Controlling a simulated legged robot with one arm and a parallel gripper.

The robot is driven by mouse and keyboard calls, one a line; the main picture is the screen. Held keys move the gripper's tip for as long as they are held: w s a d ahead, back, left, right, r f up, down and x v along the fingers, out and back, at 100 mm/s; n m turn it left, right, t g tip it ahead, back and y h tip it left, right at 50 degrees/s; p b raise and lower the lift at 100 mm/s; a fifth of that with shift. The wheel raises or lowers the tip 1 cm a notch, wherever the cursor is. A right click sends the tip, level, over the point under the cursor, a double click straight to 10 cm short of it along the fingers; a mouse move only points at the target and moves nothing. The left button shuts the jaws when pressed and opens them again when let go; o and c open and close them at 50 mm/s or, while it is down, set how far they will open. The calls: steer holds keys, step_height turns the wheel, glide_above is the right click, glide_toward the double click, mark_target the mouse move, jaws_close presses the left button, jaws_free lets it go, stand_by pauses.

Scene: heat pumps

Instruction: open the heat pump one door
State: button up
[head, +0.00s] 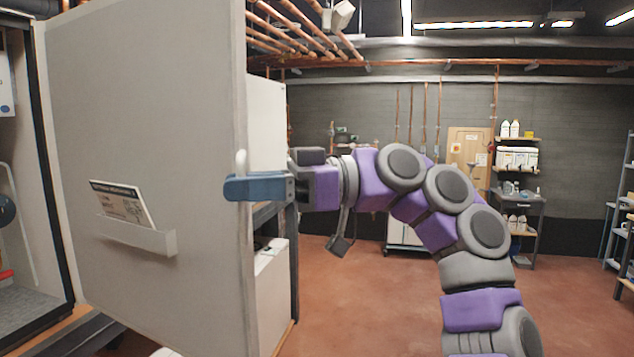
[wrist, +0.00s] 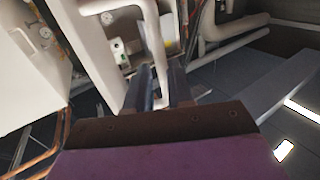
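The heat pump door (head: 150,60) is a large light-grey panel. It stands swung far open at the left of the head view, with the cabinet interior (head: 22,200) showing at its left. A white handle (head: 241,160) is on the door's free edge. My gripper (head: 250,187) reaches in from the right with its blue fingers at this handle, one finger covering part of it. In the wrist view the two fingers (wrist: 162,88) have a white bar between them and look shut on it.
A leaflet holder (head: 135,235) is on the door's inner face. A second white unit (head: 270,295) on a dark frame stands behind the door. Copper pipes (head: 300,35) run overhead. Red floor (head: 370,300) is open right of the door, with shelves (head: 515,160) at the back wall.

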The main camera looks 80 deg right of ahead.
steer(key=p+v, duration=0.7)
steer(key=v, duration=1)
steer(key=shift+d, duration=0.2)
steer(key=shift+s+f, duration=0.1)
steer(key=shift+s, duration=0.05)
stand_by(0.6)
